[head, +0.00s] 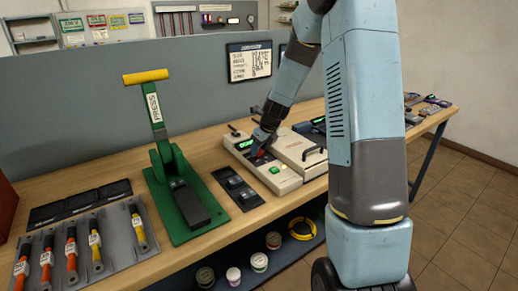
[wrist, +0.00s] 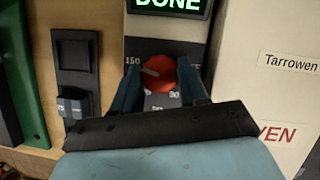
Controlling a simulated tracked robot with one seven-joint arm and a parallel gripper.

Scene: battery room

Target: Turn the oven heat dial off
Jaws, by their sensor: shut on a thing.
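The oven (head: 287,181) is a cream box on the bench in the head view, with a lit green display. In the wrist view the display (wrist: 168,4) reads "DONE". Below it is the round red heat dial (wrist: 160,72) on a dark scale plate. A pale mark on the dial points left, toward the printed "150"; other scale marks are partly hidden. My gripper (wrist: 160,88) has one finger on each side of the dial and is shut on it. In the head view my gripper (head: 259,149) reaches down to the oven's front panel and hides most of the dial.
A green press (head: 188,208) with a yellow-topped lever stands left of the oven. A dark switch panel (head: 236,188) lies between them. A tray of orange and yellow tools (head: 80,250) is at the left. A dark-handled cream lid (head: 300,151) adjoins the oven panel.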

